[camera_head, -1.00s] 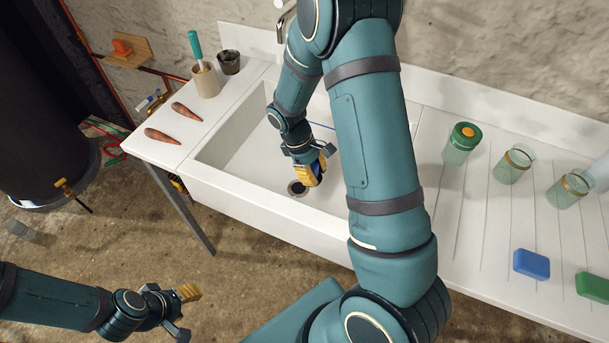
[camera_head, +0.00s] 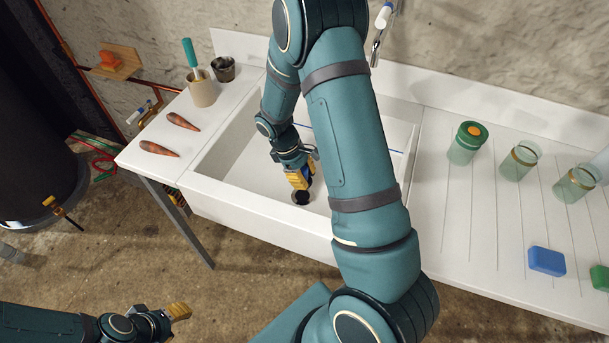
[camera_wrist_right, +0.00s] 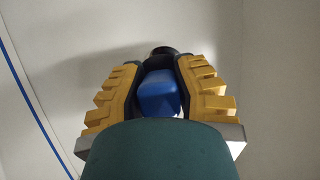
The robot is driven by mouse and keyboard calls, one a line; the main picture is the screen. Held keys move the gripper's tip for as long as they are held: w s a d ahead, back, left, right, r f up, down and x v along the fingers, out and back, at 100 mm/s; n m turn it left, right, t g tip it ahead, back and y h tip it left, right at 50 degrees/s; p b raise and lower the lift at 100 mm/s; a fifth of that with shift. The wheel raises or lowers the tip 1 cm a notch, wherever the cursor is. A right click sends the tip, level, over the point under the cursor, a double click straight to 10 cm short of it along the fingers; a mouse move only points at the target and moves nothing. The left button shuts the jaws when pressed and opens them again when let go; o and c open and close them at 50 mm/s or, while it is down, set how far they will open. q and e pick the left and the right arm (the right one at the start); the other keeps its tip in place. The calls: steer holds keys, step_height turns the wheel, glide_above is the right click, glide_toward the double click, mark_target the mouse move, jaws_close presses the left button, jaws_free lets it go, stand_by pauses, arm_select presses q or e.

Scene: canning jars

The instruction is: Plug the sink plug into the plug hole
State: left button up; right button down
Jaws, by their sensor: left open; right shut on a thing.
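My right gripper (camera_head: 300,177) is down inside the white sink (camera_head: 235,150), pointing at the drain area. In the right wrist view, its yellow-padded fingers (camera_wrist_right: 163,85) are shut around a blue piece (camera_wrist_right: 158,93), which I take to be the sink plug's body. A dark round end (camera_wrist_right: 163,50) shows past the fingertips. In the head view, a dark round spot (camera_head: 301,198) at the plug hole lies right under the fingertips. I cannot tell plug from hole there, or whether the plug is seated. My left gripper (camera_head: 176,325) is open and empty at the lower left, partly cut off.
A blue line (camera_wrist_right: 35,95) runs along the sink. Right are jars (camera_head: 519,163), a blue sponge (camera_head: 546,261) and a green block (camera_head: 600,277). A tap (camera_head: 377,42) is behind.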

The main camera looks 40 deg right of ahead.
steer(key=b, duration=0.3)
glide_above(309, 197)
steer(key=w, duration=0.1)
steer(key=shift+w+a+f, duration=0.1)
steer(key=shift+a+f, duration=0.1)
steer(key=shift+f, duration=0.9)
steer(key=shift+a+f, duration=0.2)
steer(key=shift+f, duration=0.9)
steer(key=shift+p, duration=0.45)
steer(key=shift+f+b, duration=0.8)
steer(key=shift+f, duration=0.25)
steer(key=c, duration=1.1)
jaws_free()
steer(key=o, duration=0.7)
steer(key=shift+r, duration=0.1)
